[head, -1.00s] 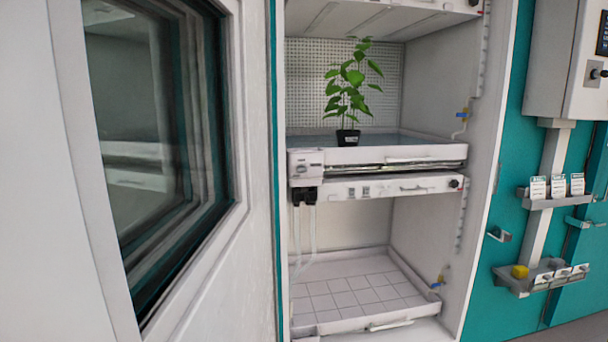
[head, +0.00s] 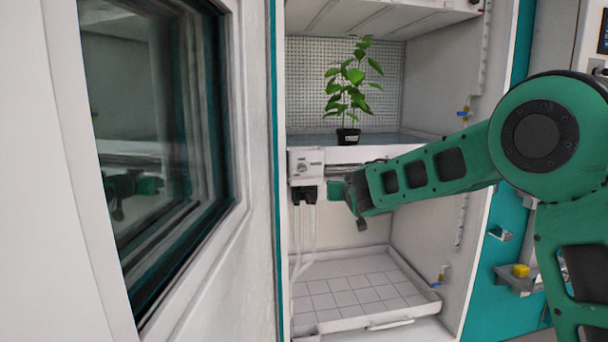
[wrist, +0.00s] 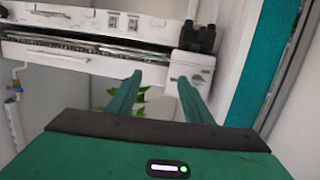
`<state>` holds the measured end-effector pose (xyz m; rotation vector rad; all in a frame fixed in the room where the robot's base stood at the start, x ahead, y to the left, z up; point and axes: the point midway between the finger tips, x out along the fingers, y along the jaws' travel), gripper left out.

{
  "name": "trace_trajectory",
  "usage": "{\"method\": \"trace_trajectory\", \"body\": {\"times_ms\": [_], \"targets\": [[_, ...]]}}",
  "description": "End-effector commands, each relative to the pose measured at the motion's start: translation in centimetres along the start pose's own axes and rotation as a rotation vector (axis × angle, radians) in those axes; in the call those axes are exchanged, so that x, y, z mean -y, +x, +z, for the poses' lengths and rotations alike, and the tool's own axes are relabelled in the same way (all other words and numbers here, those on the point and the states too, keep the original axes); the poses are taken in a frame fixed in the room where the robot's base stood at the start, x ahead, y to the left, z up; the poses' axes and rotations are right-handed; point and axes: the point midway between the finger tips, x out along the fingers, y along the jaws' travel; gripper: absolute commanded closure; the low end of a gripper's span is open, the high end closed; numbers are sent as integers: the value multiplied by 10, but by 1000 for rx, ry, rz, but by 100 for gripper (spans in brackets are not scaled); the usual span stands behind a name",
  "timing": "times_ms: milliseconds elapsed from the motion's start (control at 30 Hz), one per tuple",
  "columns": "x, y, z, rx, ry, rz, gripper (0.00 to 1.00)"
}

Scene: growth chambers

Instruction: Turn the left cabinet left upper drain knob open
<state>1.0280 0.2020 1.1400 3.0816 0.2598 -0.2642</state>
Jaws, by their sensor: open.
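The upper tray (head: 372,153) in the open cabinet has a white box (head: 303,163) at its left front corner. Black fittings (head: 304,194) with clear tubes hang under this box; I cannot tell a separate drain knob clearly. My gripper (head: 347,190) is in front of the tray, just right of the box and fittings, apart from them. In the wrist view, which looks upside down, my gripper (wrist: 160,77) is open and empty, its fingers pointing at the tray front. The white box (wrist: 190,72) lies beyond the right finger, partly hidden, with the black fittings (wrist: 198,37) above.
A potted plant (head: 350,92) stands on the upper tray. A lower tray (head: 352,292) lies below. The open cabinet door (head: 245,200) stands close on the left. Blue-handled valves (head: 464,113) are on the right inner wall.

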Motion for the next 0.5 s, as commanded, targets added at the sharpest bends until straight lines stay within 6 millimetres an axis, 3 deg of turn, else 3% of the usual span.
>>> {"method": "trace_trajectory", "body": {"times_ms": [33, 100, 200, 300, 500], "targets": [[29, 9, -3, -41, 0, -33, 54], [58, 17, -10, -96, 4, -67, 54], [84, 21, -16, -147, 9, -99, 54], [95, 25, -20, -171, 13, -112, 54], [98, 44, -24, -175, 15, -112, 54]]}}
